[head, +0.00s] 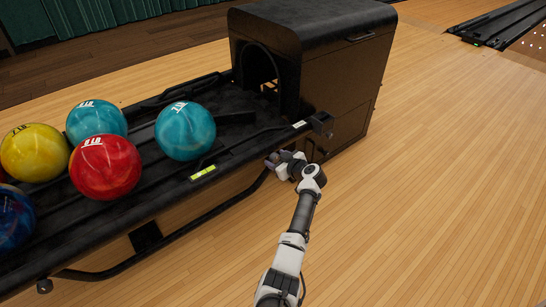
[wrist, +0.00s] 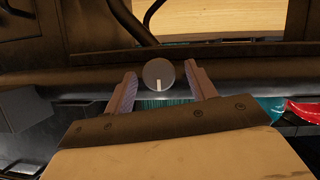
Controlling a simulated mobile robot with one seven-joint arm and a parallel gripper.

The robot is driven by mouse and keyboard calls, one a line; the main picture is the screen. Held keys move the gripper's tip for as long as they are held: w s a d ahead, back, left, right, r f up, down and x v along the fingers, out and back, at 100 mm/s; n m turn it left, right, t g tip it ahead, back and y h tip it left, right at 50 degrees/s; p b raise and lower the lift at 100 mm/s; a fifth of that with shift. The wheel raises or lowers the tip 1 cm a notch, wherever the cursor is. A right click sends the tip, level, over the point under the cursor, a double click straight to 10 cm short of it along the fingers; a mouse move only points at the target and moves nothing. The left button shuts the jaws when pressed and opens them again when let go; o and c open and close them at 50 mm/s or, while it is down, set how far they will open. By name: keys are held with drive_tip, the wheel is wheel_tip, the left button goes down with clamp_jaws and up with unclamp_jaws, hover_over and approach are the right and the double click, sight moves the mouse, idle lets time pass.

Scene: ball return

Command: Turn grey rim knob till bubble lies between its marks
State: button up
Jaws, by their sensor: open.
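The round grey knob (wrist: 159,74) is on the black rim in the wrist view, its white pointer line aimed down toward my gripper. My gripper (wrist: 161,72) is open, with one finger on each side of the knob. I cannot tell whether either touches. In the head view my gripper (head: 273,161) is at the rim near the hood, and the knob is hidden there. The yellow-green bubble vial (head: 203,173) lies on the rim to its left; its bubble is too small to place.
Several bowling balls, including a red one (head: 105,167) and a teal one (head: 185,131), rest on the black ball return rack (head: 130,225). The black hood (head: 315,75) stands just behind my gripper. The wooden floor (head: 440,190) to the right is clear.

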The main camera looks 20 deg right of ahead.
drive_tip(key=shift+c, duration=0.5)
drive_tip(key=c, duration=0.9)
drive_tip(key=shift+b, duration=0.3)
drive_tip(key=m+y+b, duration=0.2)
drive_tip(key=shift+w+d+f+m+g+b, duration=0.1)
drive_tip(key=shift+d+f+m+g+b, duration=0.1)
drive_tip(key=shift+m+g+b, duration=0.15)
drive_tip(key=m+y+b, duration=0.2)
drive_tip(key=m+b, duration=0.1)
drive_tip(key=shift+w+d, duration=0.1)
drive_tip(key=m+y+b, duration=0.2)
drive_tip(key=m+b, duration=0.1)
drive_tip(key=m, duration=0.1)
drive_tip(key=shift+d+f, duration=0.1)
drive_tip(key=shift+m+y+b, duration=0.9)
drive_tip(key=shift+m+b, duration=0.2)
drive_tip(key=shift+m, duration=0.45)
